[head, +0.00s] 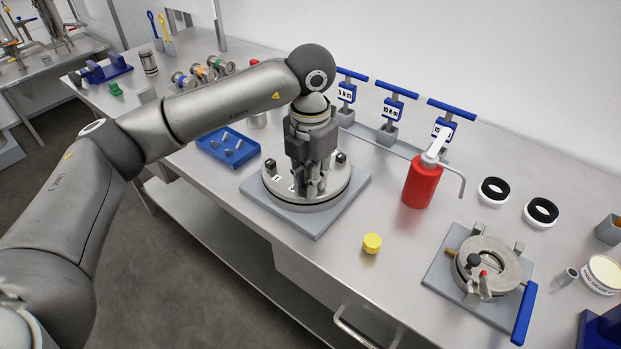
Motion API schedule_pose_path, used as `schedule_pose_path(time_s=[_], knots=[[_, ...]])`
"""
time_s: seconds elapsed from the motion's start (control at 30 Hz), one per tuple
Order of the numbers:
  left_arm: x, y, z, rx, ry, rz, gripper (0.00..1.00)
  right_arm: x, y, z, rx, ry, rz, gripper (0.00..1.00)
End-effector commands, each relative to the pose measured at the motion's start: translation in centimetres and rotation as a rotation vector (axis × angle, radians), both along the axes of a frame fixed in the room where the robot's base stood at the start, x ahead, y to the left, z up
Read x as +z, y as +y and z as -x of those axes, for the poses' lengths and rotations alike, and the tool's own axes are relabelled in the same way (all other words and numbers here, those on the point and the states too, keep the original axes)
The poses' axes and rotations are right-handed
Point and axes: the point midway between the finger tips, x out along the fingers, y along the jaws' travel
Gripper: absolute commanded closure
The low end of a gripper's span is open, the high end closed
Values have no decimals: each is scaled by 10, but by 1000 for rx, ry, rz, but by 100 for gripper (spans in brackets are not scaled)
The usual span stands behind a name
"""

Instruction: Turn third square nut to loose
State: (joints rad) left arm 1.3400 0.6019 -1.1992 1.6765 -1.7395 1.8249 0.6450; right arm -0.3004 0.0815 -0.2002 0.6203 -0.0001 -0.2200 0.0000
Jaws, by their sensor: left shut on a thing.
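My left gripper (311,188) points straight down over a round metal flange (333,190) on a grey square base plate (322,219). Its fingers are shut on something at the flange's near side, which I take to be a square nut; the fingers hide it. Other nuts on the flange stand apart from the fingers: one at the left (270,165) and one at the back right (341,158). Small number labels lie on the flange's top; I can make out a 1 at the left. My right gripper is not in view.
A blue tray (212,157) with small parts lies left of the flange. A red pump bottle (421,186) and a yellow cap (372,243) stand to its right. Blue-handled torque tools (391,110) stand behind. A round clamped lid (487,268) with a blue lever is at the front right.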

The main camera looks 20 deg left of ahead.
Motion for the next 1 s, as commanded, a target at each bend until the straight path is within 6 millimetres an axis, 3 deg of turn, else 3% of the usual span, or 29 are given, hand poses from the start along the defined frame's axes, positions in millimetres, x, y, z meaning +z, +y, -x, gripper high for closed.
schedule_pose_path(time_s=[0.23, 0.27, 0.43, 0.77, 1.0], knots=[[1, 0, 0, 0, -2, 1, 100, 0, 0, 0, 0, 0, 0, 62], [1, 0, -1, 0, -2, 1, 83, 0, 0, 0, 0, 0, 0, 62], [0, 0, 0, -1, -2, 1, 62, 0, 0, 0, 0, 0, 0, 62], [2, 0, 0, -2, -1, 0, 62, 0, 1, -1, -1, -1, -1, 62], [37, -1, -1, -2, -6, 0, 62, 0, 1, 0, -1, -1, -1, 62]])
